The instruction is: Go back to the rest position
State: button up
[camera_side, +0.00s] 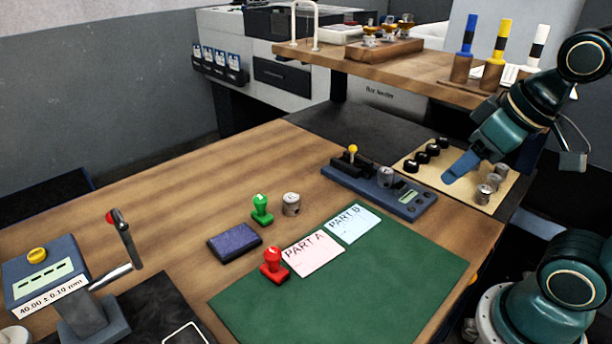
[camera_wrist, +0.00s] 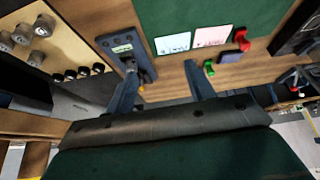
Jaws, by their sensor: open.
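My gripper (camera_side: 462,168) is at the right in the side view, above the tan parts board (camera_side: 478,196) and tilted down to the left. In the wrist view its two blue fingers stand wide apart with nothing between them, so my gripper (camera_wrist: 160,88) is open and empty. Metal cylinders (camera_side: 491,188) stand on the board's right part, and black knobs (camera_side: 432,150) line its far left side. They also show at the left of the wrist view. The side view does not show clearly how high my gripper is above the board.
A gauge block (camera_side: 405,200) with a metal cylinder on it lies left of the board. A green mat (camera_side: 350,285) holds two paper cards. Red (camera_side: 273,266) and green (camera_side: 262,210) stamps, an ink pad (camera_side: 234,241) and another cylinder (camera_side: 291,204) stand nearby. A raised shelf (camera_side: 420,75) is behind.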

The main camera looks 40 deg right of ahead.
jog(key=shift+s+a+f, duration=0.1)
jog(key=shift+s+a, duration=0.1)
jog(key=shift+s, duration=0.55)
